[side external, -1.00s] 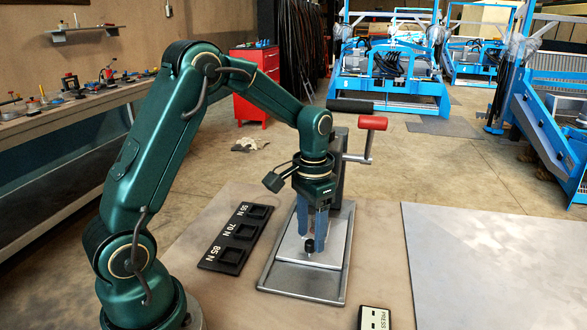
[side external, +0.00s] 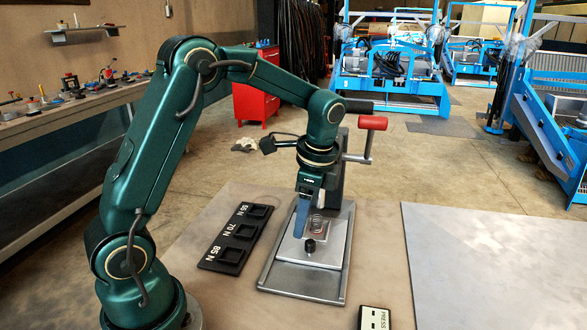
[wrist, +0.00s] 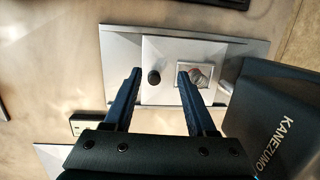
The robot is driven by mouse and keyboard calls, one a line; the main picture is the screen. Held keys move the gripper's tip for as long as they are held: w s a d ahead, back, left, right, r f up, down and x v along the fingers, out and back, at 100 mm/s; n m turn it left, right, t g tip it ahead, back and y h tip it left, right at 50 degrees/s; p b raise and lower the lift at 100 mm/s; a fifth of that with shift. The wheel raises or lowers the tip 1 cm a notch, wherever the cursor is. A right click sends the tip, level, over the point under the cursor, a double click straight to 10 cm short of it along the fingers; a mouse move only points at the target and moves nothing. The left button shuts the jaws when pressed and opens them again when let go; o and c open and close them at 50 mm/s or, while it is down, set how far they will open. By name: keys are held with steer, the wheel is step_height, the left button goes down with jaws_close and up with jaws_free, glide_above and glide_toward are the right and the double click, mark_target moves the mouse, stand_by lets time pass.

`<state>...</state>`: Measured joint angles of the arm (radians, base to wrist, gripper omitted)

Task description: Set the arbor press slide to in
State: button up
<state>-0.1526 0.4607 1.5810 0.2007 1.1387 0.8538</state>
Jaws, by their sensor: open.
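The arbor press has a grey base (side external: 283,286), a dark upright column and a red-gripped lever (side external: 372,122). Its slide (side external: 325,254) is a flat metal plate on the base, with a black knob (side external: 310,246) near the front. A coil spring (side external: 317,224) lies in a square seat on the slide, behind the knob; it also shows in the wrist view (wrist: 196,75). My gripper (side external: 305,228) is open and empty, above and behind the knob in the side view. In the wrist view the knob (wrist: 153,76) appears between the fingertips, with no contact visible.
A black rack (side external: 233,238) marked 55 N, 70 N and 85 N with square pockets lies left of the press. A PRESS box (side external: 375,318) sits at the front. A bare grey panel (side external: 500,260) is at right. The dark column (wrist: 275,115) stands close beside my gripper.

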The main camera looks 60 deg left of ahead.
mark_target(311, 242)
steer(key=m, duration=0.2)
steer(key=m+y, duration=0.1)
steer(key=m, duration=0.1)
steer(key=shift+w+d, duration=0.1)
steer(key=shift+d, duration=0.25)
steer(key=m, duration=0.1)
steer(key=m+y, duration=0.1)
steer(key=shift+w+d+m, duration=0.15)
steer(key=shift+d+m, duration=0.15)
steer(key=shift+d, duration=0.05)
steer(key=shift+w+d+m+t+y, duration=0.15)
steer(key=shift+d+m, duration=0.35)
steer(key=shift+m, duration=0.1)
steer(key=shift+w+d+m+t+y, duration=0.1)
steer(key=shift+d+m+t+y, duration=0.05)
steer(key=shift+d+m, duration=0.4)
steer(key=shift+f, duration=0.15)
steer(key=shift+x, duration=2.4)
steer(key=shift+d, duration=0.1)
jaws_close()
